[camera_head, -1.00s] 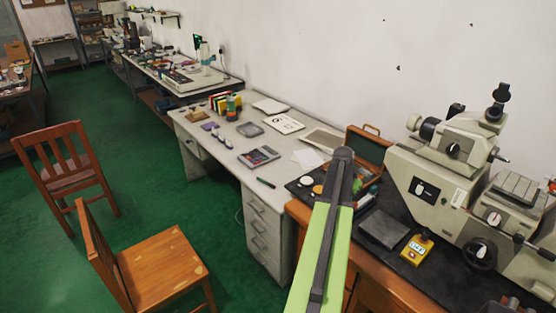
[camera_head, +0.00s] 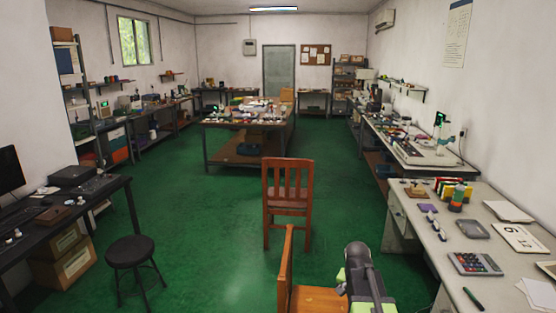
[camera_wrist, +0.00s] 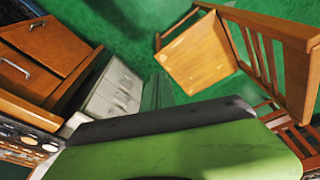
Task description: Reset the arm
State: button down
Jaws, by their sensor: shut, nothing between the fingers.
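My arm (camera_head: 366,282), green with a dark grey joint, shows at the bottom of the head view, right of the middle. It stands in front of the seat of a wooden chair. In the wrist view a broad green part of my arm (camera_wrist: 190,155) with a dark edge fills the lower middle. My gripper's fingers do not show in either view, and I see nothing held.
Two wooden chairs stand close ahead, one (camera_head: 288,196) behind the other (camera_head: 318,299). A pale desk (camera_head: 425,262) with a calculator is on the right. A black stool (camera_head: 130,251) is on the left. Green floor (camera_head: 205,240) is clear between stool and chairs.

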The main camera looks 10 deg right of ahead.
jog(key=s+a+n, duration=0.4)
jog(key=a, duration=0.5)
jog(key=s+a+n+g+y, duration=0.1)
jog(key=s+a+n, duration=0.3)
jog(key=a, duration=0.5)
jog(key=shift+s+f+g+y, duration=0.25)
jog(key=shift+s+g+y, duration=0.05)
jog(key=shift+s, duration=0.05)
